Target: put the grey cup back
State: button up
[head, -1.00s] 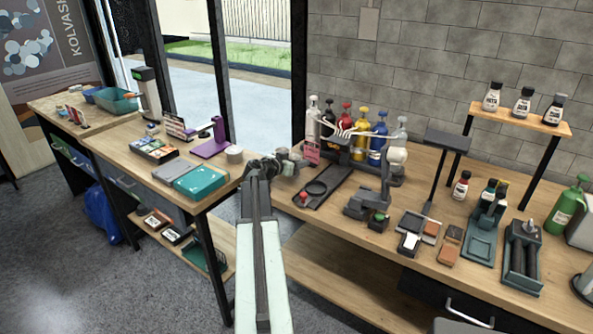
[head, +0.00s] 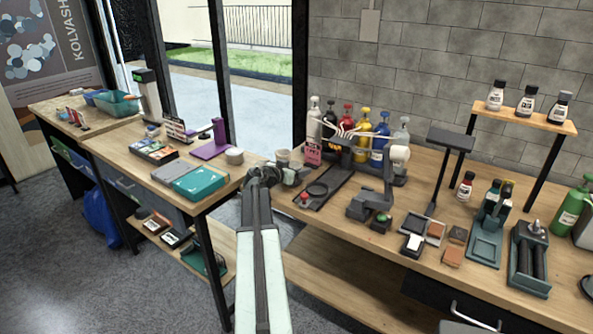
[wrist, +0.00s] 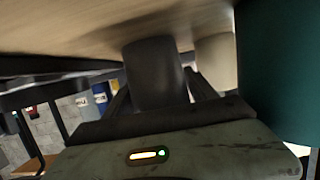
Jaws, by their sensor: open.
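Small greyish cups (head: 283,156) stand close together at the right end of the left table, just beyond my gripper (head: 266,172); I cannot tell for certain which one is the grey cup. A paler cup (head: 234,156) stands alone to the left, near the teal box (head: 200,182). My gripper is open, at the table's right end, and its jaws are small and partly hidden by my arm in the head view. In the wrist view, a dark rounded form fills the middle; a pale cup (wrist: 216,60) and a teal surface (wrist: 278,70) are to its right.
A purple stand (head: 213,143) and card boxes occupy the left table (head: 120,147). The right bench holds a black tray (head: 322,190), coloured pump bottles (head: 362,135) and several tools. A gap separates the tables' front edges.

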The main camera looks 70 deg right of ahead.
jog(key=p+v, duration=0.3)
jog(key=v, duration=0.9)
jog(key=w+a+f+n+t+y, duration=0.1)
jog(key=w+a+f+n+y, duration=0.2)
jog(key=w+a, duration=0.65)
jog(key=w+a+f+n+t+y, duration=0.2)
jog(key=w+a+f+n, duration=0.3)
jog(key=a, duration=0.7)
jog(key=w+a+f+n+t+y, duration=0.15)
jog(key=w+a+f, duration=0.25)
jog(key=w+a, duration=0.5)
jog(key=a+f+n+y, duration=0.2)
jog(key=a+n+y, duration=0.2)
jog(key=a, duration=1.5)
jog(key=a+f+n+y, duration=0.2)
jog(key=a+n, duration=0.5)
jog(key=a, duration=1.2)
jog(key=shift+w+a+f+n+g+y, duration=0.2)
jog(key=shift+a+f+n+g+y, duration=0.2)
jog(key=shift+y, duration=0.45)
notch_tip(320, 180, up, 11)
jog(key=p, duration=1.1)
